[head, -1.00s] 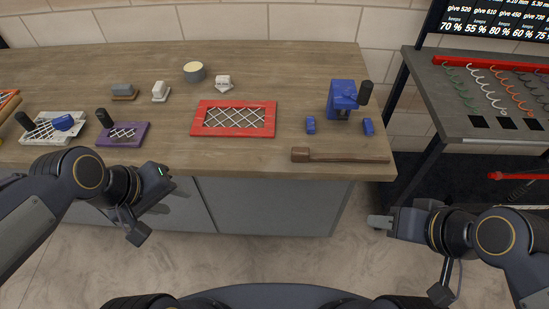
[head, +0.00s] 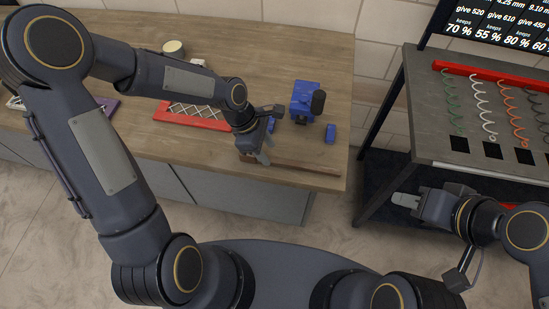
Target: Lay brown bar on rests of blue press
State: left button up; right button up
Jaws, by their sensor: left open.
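The brown bar (head: 305,166) lies on the table near its front edge, and its left end is hidden behind my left gripper. The blue press (head: 305,97) stands behind it, with a dark handle at its upper right. One small blue rest (head: 330,133) stands at the press's right front; the other, at its left front, is partly hidden by my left gripper. My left gripper (head: 258,156) is open, pointing down at the bar's left end; I cannot tell whether it touches. My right gripper (head: 404,202) is away from the table, beside the dark rack, and its jaw gap does not show.
A red frame with wire mesh (head: 192,116) lies left of the press, partly behind my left arm. A round pot (head: 174,48) stands at the back. A grey side table (head: 448,110) with coloured coils stands at the right.

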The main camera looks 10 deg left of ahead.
aim_at(274, 160)
pick_arm(q)
jog(key=x, duration=0.3)
jog(key=shift+s+d+f, duration=0.1)
jog(key=shift+d+f, duration=0.05)
grip_shut()
